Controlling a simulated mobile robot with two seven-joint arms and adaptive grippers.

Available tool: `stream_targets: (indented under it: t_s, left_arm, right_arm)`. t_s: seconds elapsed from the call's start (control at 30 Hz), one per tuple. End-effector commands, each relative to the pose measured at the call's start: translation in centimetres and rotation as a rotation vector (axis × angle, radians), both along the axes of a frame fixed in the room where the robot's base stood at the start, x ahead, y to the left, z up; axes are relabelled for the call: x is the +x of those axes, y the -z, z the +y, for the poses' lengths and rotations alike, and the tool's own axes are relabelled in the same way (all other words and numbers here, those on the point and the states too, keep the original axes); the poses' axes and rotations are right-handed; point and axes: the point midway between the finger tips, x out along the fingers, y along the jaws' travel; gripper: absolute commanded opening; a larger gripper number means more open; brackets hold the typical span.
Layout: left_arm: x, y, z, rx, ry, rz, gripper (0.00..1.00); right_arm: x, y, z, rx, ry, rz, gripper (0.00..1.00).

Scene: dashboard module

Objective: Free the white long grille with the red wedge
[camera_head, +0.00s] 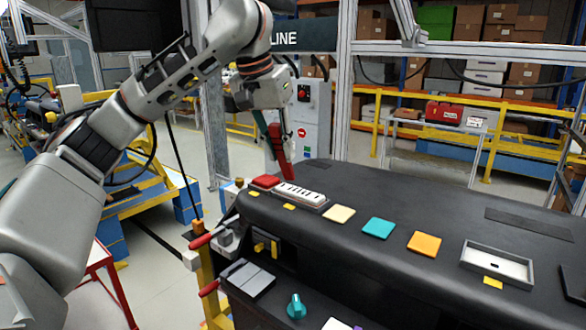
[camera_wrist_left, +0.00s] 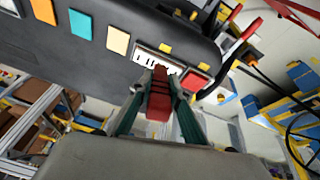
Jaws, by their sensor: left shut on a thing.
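The white long grille (camera_head: 305,196), with dark slots, lies in the dashboard top near its left end; it also shows in the left wrist view (camera_wrist_left: 146,54). My left gripper (camera_head: 272,132) is above the grille's far side, its green fingers shut on the red wedge (camera_head: 282,161). In the left wrist view the wedge (camera_wrist_left: 159,103) sits between the fingertips (camera_wrist_left: 161,84) and points at the grille's edge. The wedge's tip is very close to the grille; I cannot tell whether they touch. My right gripper is not in view.
A red square pad (camera_head: 265,182) lies beside the grille's left end. Beige (camera_head: 339,215), teal (camera_head: 378,229) and orange (camera_head: 424,243) tiles and a white-rimmed tray (camera_head: 516,268) follow to the right on the black dashboard (camera_head: 430,203). A teal knob (camera_head: 297,306) is on its front.

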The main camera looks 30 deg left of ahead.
Motion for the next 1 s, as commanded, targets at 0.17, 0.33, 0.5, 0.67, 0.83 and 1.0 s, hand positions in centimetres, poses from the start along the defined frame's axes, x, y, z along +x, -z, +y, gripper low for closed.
stream_targets:
  t_s: [0.17, 0.33, 0.5, 0.67, 0.83, 1.0]
  left_arm:
    - [0.0, 1.0, 0.1, 0.000, 0.000, 0.000, 0.00]
    - [0.0, 2.7, 0.1, 0.000, 0.000, 0.002, 0.00]
    - [0.0, 4.3, 0.1, 0.000, -0.001, 0.001, 0.00]
    - [0.0, 5.4, 0.1, 0.000, 0.000, 0.000, 0.00]
    - [0.0, 5.9, 0.1, 0.000, -0.001, -0.001, 0.00]
    - [0.0, 5.9, 0.1, 0.000, -0.001, -0.002, 0.00]
  right_arm:
    - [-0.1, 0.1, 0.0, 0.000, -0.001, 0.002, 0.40]
    - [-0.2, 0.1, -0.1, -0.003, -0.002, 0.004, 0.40]
    - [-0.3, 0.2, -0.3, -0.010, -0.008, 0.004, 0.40]
    - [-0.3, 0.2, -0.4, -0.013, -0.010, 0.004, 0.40]
    - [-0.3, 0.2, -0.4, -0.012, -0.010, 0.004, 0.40]
    - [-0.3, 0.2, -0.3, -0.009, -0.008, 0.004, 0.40]
